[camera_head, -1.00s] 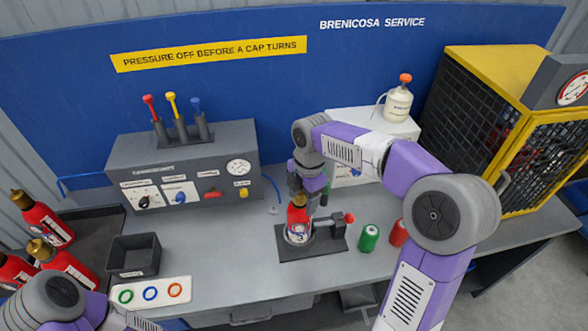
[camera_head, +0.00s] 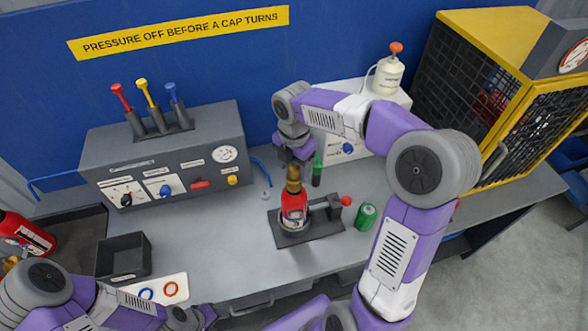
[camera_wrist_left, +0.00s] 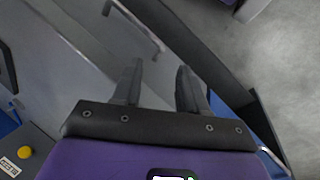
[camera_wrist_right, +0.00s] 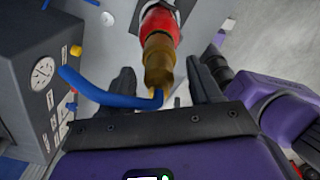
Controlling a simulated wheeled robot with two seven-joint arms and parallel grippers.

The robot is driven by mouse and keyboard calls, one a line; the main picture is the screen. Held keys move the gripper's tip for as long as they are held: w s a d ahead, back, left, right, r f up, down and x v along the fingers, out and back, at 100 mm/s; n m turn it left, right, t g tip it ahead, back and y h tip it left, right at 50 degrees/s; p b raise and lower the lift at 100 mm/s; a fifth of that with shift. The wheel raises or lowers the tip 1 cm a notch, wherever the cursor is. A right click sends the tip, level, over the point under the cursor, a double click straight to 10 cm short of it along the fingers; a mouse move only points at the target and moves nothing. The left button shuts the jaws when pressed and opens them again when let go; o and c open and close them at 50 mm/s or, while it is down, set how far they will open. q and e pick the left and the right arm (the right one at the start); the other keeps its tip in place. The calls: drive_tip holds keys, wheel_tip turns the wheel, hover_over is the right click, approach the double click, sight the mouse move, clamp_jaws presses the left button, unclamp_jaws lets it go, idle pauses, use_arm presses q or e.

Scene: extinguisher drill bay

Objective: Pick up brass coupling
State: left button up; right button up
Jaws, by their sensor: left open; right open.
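A brass-coloured fitting (camera_head: 293,180) tops the red extinguisher (camera_head: 293,210), which stands upright in a dark holder. The fitting also shows in the right wrist view (camera_wrist_right: 158,62). I cannot tell whether a separate coupling is part of it. My right gripper (camera_head: 296,161) is open just above and behind the fitting; in its wrist view the fitting lies between the open fingers, with no grip on it. A blue hose (camera_wrist_right: 105,94) crosses close to the fitting's near end; contact is unclear. My left gripper (camera_wrist_left: 157,80) is open and empty near the bench's front edge.
The holder (camera_head: 325,228) has a red-knobbed lever. A green can (camera_head: 365,217) stands right of it, and a green upright item (camera_head: 317,170) behind. A grey control box (camera_head: 165,160), black bin (camera_head: 124,257) and ring tray (camera_head: 178,281) are at left. A yellow cage (camera_head: 490,60) stands right.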

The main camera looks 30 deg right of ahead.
drive_tip(key=shift+s, duration=0.1)
drive_tip(key=shift+w+f, duration=0.1)
drive_tip(key=shift+w, duration=0.1)
drive_tip(key=c, duration=0.4)
clamp_jaws()
